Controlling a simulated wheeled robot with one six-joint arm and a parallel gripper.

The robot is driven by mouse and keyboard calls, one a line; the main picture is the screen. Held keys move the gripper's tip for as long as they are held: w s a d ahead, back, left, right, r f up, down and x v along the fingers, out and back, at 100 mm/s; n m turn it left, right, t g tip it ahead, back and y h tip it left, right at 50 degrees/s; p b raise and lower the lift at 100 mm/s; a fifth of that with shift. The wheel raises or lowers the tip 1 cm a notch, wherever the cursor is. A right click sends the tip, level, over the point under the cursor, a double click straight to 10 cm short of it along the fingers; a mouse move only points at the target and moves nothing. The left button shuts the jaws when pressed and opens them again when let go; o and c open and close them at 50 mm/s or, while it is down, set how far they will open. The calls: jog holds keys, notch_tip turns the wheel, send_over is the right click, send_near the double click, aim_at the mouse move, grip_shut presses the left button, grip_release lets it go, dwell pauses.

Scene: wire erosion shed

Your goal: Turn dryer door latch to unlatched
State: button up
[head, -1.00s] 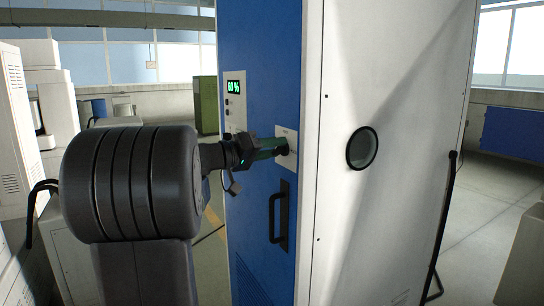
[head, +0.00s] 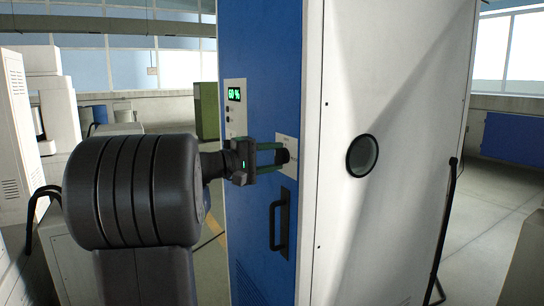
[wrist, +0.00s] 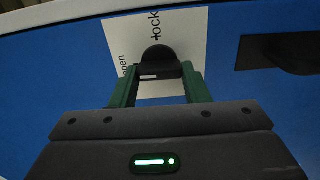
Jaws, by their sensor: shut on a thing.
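The dryer door latch is a black round knob (head: 285,156) on a white label plate on the blue door (head: 262,70) of the tall cabinet. My gripper (head: 275,157) reaches it from the left, one green finger above the other. In the wrist view my gripper (wrist: 157,84) is shut on the lower part of the latch knob (wrist: 157,56), a finger on each side. The label plate (wrist: 187,32) shows "lock" above the knob and a partly hidden "open" to the left, both printed sideways. A small white mark shows on the knob between the fingers.
A black door handle (head: 279,220) is below the latch; it also shows at the right of the wrist view (wrist: 280,52). A green "60 %" display (head: 234,94) is up and left. The cabinet's white side (head: 390,90) carries a round port (head: 362,155).

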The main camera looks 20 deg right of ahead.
jog(key=shift+n, duration=0.3)
jog(key=o, duration=1)
jog(key=a, duration=0.9)
jog(key=s+a, duration=0.1)
jog(key=a, duration=0.3)
jog(key=shift+a+b, duration=0.3)
jog(key=shift+a, duration=0.1)
jog(key=shift+d, duration=0.1)
jog(key=d, duration=0.9)
jog(key=w+d, duration=0.1)
jog(key=d, duration=0.3)
jog(key=shift+d+p, duration=0.35)
jog(key=shift+a, duration=0.15)
